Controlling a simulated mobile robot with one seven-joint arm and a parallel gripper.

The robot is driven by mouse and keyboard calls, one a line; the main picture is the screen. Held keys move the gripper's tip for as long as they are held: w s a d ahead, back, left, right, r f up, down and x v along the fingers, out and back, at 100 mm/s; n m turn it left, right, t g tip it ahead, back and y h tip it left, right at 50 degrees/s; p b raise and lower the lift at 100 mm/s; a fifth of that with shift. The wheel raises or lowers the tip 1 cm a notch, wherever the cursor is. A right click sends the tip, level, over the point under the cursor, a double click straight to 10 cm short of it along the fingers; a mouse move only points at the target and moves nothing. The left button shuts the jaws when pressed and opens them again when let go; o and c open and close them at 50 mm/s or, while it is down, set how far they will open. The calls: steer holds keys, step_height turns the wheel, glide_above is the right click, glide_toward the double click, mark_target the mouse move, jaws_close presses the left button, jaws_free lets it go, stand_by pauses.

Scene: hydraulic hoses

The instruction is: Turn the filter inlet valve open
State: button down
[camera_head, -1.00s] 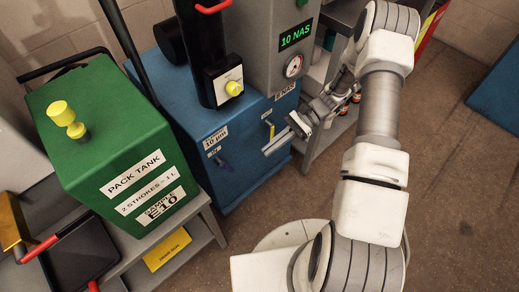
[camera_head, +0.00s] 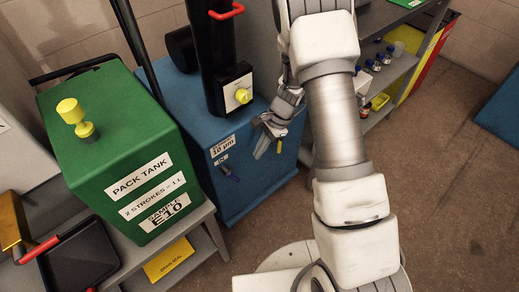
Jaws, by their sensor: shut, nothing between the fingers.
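The blue cabinet (camera_head: 240,200) has a small dark-blue valve handle (camera_head: 229,173) low on its front face, slanting down to the right. A small label (camera_head: 220,159), too small to read surely, sits just above it, under a "10 µm" label (camera_head: 222,146). A yellow handle (camera_head: 280,146) shows further right on the same face, partly behind my gripper. My gripper (camera_head: 261,154) is shut and empty, in front of the cabinet. In the picture it lies right of and slightly above the blue handle, apart from it.
A green pack tank (camera_head: 110,140) stands close on the left. Shelves with bottles (camera_head: 373,66) are behind my arm. Floor is clear at right.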

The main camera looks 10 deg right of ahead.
mark_target(231, 175)
steer(key=s+a+f+b, duration=0.2)
steer(key=a+f, duration=0.3)
steer(key=f, duration=0.1)
steer(key=shift+a+f+b, duration=0.3)
steer(key=shift+a+b, duration=0.05)
steer(key=shift+b, duration=0.05)
